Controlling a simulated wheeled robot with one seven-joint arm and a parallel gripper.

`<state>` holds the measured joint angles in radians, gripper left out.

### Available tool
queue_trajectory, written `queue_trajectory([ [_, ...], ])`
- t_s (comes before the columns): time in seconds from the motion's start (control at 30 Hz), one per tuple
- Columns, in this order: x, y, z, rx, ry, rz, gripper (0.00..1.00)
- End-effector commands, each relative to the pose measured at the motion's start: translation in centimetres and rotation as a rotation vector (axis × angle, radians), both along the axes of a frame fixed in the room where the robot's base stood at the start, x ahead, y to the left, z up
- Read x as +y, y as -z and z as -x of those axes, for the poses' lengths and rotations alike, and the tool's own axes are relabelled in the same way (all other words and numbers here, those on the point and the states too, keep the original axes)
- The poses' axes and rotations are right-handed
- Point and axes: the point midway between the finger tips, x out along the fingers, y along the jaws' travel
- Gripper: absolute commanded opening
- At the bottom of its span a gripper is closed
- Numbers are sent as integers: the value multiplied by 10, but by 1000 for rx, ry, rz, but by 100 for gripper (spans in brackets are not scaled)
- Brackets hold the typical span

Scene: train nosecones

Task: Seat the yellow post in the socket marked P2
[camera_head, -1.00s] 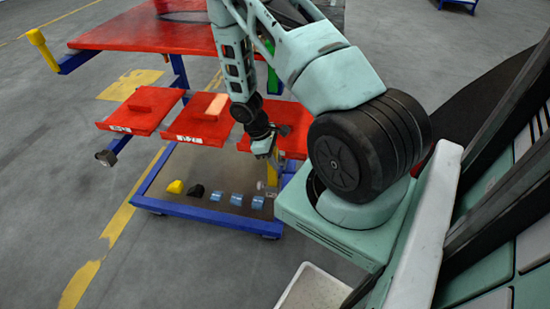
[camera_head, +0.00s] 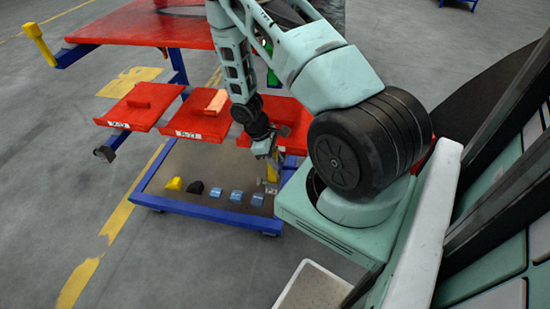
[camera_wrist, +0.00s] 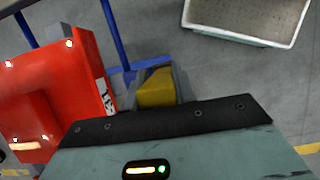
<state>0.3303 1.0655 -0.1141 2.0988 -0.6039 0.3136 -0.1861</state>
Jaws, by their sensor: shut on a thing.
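My gripper (camera_head: 264,152) is low beside the right red tray, above the cart's lower shelf. It is shut on the yellow post (camera_wrist: 156,88), which fills the space between the fingers in the wrist view. In the head view a bit of the post (camera_head: 272,172) shows under the fingers; its lower end cannot be made out. Another yellow post (camera_head: 40,45) stands upright at the end of a blue arm at the far left. A dark fitting (camera_head: 105,153) at the end of a lower blue arm looks empty. I cannot read a P2 mark on any socket.
Red trays (camera_head: 193,127) with white labels hang over a lower shelf (camera_head: 214,168) in a blue frame. A yellow block (camera_head: 173,184), a black piece and several blue blocks lie on the shelf. A white bin (camera_wrist: 250,38) stands on the floor. Open floor lies at left.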

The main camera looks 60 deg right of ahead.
Motion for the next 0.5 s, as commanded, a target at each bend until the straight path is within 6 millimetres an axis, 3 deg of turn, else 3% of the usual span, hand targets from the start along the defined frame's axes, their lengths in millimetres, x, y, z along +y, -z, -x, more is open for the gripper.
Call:
queue_trajectory([
  [0.17,0,5,0,0,0,0,0],
  [0.2,0,4,0,0,0,1,33],
  [0.27,0,4,0,0,0,0,49],
  [0.5,0,4,0,0,0,0,52],
])
